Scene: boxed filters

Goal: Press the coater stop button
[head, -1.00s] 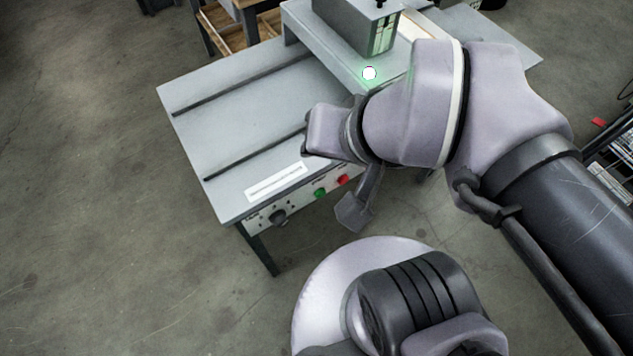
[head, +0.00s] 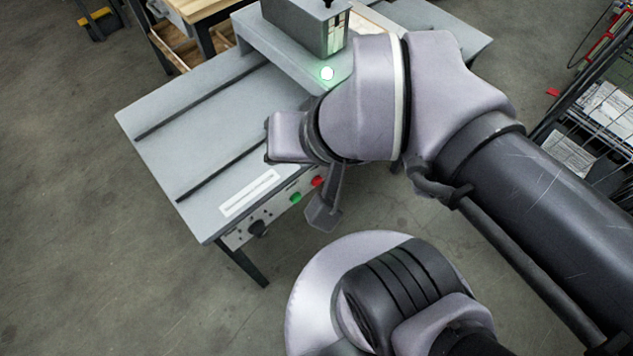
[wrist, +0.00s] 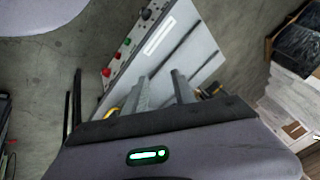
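The coater is a grey machine table (head: 205,130) with a control panel on its front edge. In the head view the panel shows a black knob (head: 258,229), a green button (head: 296,197) and a red button (head: 318,181). In the wrist view the red button (wrist: 117,55) sits beside the green button (wrist: 127,41), and a second red button (wrist: 106,72) shows further along. I cannot read which is labelled stop. My gripper (wrist: 162,80) has its two grey fingers apart and empty, pointing toward the table.
A grey box housing (head: 305,25) stands on the coater, with a lit green-white lamp (head: 327,73) near it. A wire rack with papers (head: 600,110) is at the right. A wooden-topped bench (head: 200,10) stands behind. The floor in front is clear.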

